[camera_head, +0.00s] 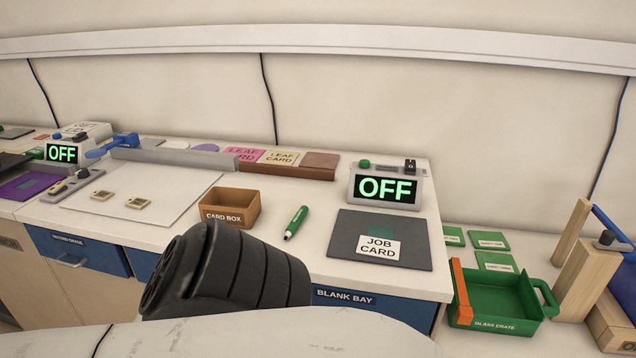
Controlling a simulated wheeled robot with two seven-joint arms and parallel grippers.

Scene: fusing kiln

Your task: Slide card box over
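The card box (231,207) is a small open brown box with a white label reading CARD BOX. It stands upright on the white worktop (330,213), left of a green pen. Its inside looks empty from here. A black ribbed part of my own arm (228,276) fills the lower middle of the head view, in front of the box's near side and apart from it in the picture. Neither gripper's fingers show.
A green pen (296,222) lies right of the box. A dark mat with a JOB CARD (378,246) and an OFF display (384,189) are farther right. A pale board (137,193) lies left. A rack of leaf cards (280,160) is behind. A green glass crate (496,300) sits lower right.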

